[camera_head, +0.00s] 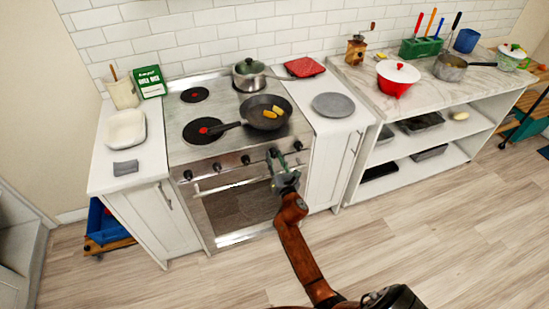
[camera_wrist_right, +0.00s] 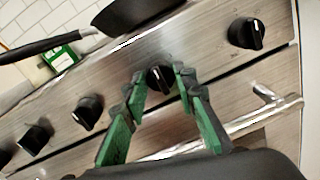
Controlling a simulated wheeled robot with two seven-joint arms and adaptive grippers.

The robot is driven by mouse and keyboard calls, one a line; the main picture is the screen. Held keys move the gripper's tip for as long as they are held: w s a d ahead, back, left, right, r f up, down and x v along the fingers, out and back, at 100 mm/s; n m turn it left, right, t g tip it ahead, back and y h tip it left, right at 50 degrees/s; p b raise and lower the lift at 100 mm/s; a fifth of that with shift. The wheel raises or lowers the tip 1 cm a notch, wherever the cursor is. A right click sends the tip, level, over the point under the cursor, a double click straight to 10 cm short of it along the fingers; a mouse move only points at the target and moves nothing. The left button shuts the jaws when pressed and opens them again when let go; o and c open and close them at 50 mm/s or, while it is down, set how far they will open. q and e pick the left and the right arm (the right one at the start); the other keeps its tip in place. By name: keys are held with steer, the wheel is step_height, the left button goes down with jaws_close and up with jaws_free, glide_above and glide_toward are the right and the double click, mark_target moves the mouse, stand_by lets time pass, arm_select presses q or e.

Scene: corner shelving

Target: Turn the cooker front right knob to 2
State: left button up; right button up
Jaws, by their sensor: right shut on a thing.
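The cooker (camera_head: 240,140) has a steel front with a row of several black knobs. My right gripper (camera_head: 274,157) reaches its front panel. In the right wrist view the green-padded fingers (camera_wrist_right: 160,84) are shut on the second knob from the right (camera_wrist_right: 160,80), one finger on each side. A pale mark shows on that knob's face; its setting cannot be read. The rightmost knob (camera_head: 297,146) stands free, and it shows in the wrist view (camera_wrist_right: 248,33) with a white pointer line. My left gripper is not in view.
A black frying pan (camera_head: 264,112) with yellow food sits on the hob's front right, and a lidded pot (camera_head: 249,75) stands behind it. The oven door handle (camera_head: 225,184) runs just below the knobs. A grey plate (camera_head: 333,104) lies on the counter to the right.

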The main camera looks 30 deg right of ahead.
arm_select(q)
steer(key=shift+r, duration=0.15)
arm_select(e)
steer(key=shift+m, duration=0.3)
steer(key=m+p, duration=0.2)
steer(key=m, duration=0.3)
steer(key=shift+r+m, duration=0.15)
steer(key=shift+m, duration=0.15)
steer(key=m+p, duration=0.1)
steer(key=m, duration=0.4)
steer(key=shift+y+p, duration=0.3)
steer(key=shift+p, duration=0.1)
steer(key=m+p, duration=0.2)
steer(key=m, duration=0.4)
steer(key=shift+y, duration=0.4)
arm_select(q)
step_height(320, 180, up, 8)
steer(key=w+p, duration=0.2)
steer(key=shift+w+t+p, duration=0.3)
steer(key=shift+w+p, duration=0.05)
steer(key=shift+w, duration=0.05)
arm_select(e)
steer(key=m, duration=0.5)
steer(key=shift+d, duration=0.1)
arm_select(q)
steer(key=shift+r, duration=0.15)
arm_select(e)
steer(key=shift+m, duration=0.3)
steer(key=o, duration=1.2)
steer(key=shift+c, duration=0.2)
